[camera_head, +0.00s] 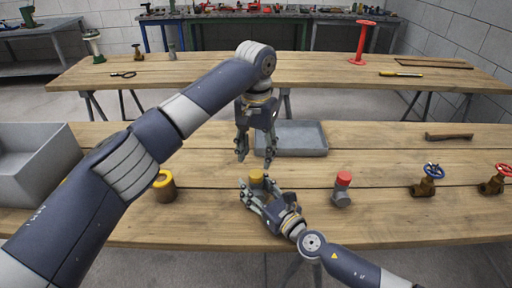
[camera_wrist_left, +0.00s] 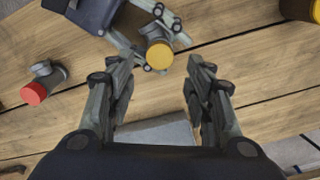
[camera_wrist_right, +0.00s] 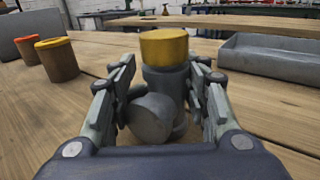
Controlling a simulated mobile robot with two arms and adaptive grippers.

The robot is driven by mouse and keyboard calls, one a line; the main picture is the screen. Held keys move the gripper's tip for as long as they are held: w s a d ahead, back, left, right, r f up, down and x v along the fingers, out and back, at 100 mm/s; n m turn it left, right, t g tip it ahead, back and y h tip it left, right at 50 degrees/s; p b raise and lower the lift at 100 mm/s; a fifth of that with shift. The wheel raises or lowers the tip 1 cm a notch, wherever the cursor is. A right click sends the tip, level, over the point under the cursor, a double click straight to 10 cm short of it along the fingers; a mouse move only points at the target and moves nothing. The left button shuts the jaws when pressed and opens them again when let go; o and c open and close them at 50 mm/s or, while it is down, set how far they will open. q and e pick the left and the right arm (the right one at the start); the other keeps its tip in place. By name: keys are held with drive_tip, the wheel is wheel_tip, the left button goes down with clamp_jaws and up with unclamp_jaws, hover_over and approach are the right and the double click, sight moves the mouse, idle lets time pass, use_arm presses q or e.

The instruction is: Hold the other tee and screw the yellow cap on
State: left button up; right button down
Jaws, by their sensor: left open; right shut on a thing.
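The grey tee (camera_wrist_right: 160,85) stands upright on the near table, its side branch facing my right wrist camera. The yellow cap (camera_wrist_right: 164,46) sits on its top; I cannot tell how far it is threaded. The cap also shows in the head view (camera_head: 256,177) and the left wrist view (camera_wrist_left: 159,54). My right gripper (camera_head: 258,190) is shut on the tee, a finger on each side. My left gripper (camera_head: 256,158) is open and empty, pointing down above and slightly behind the cap. Another grey tee with a red cap (camera_head: 343,178) stands to the right.
A grey tray (camera_head: 290,138) lies behind the tee. A container with a yellow rim (camera_head: 164,186) and a grey bin (camera_head: 35,165) are to the left. Valves with a blue wheel (camera_head: 434,170) and a red wheel (camera_head: 503,169) stand at the right. Bare wood lies between them.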

sight(256, 173)
use_arm(q)
wheel_tip(256, 173, down, 7)
drive_tip(key=shift+r, duration=0.15)
use_arm(e)
drive_tip(key=shift+f, duration=0.1)
use_arm(q)
drive_tip(key=shift+c, duration=0.4)
drive_tip(key=c, duration=1)
drive_tip(key=o, duration=1.2)
wheel_tip(256, 173, up, 12)
use_arm(e)
drive_tip(key=c, duration=0.7)
unclamp_jaws()
